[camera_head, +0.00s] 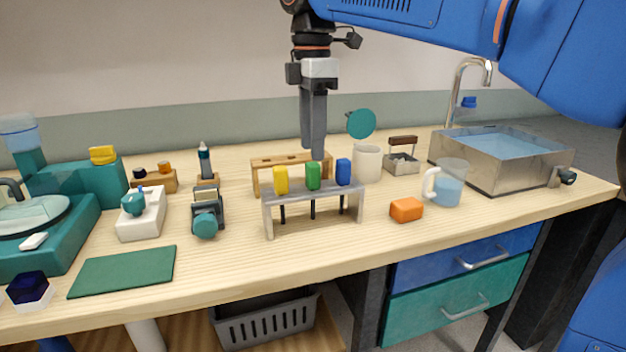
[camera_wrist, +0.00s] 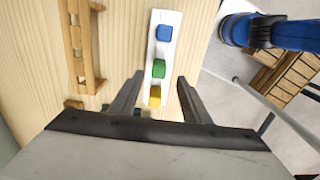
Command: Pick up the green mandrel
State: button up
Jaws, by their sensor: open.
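The green mandrel (camera_head: 313,175) stands upright in a grey rack (camera_head: 290,203), between a yellow mandrel (camera_head: 281,180) and a blue mandrel (camera_head: 343,171). Their dark lower shafts show below the rack's top. In the wrist view the green mandrel (camera_wrist: 159,69) is seen from above, with the blue one (camera_wrist: 164,33) and yellow one (camera_wrist: 155,96) in line with it. My gripper (camera_head: 314,157) points down above the table near the racks. In the wrist view its open, empty fingers (camera_wrist: 158,80) appear on either side of the rack, apart from the green mandrel.
A wooden rack (camera_head: 268,163) stands just behind the grey one. An orange block (camera_head: 406,209) and a clear jug (camera_head: 447,184) stand to the right, before a metal sink (camera_head: 485,172). A white cup (camera_head: 367,163) is behind.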

aim_at(313, 171)
jog(key=shift+w+d+f, duration=0.1)
jog(key=shift+w+f, duration=0.05)
jog(key=shift+f, duration=3.35)
grip_shut()
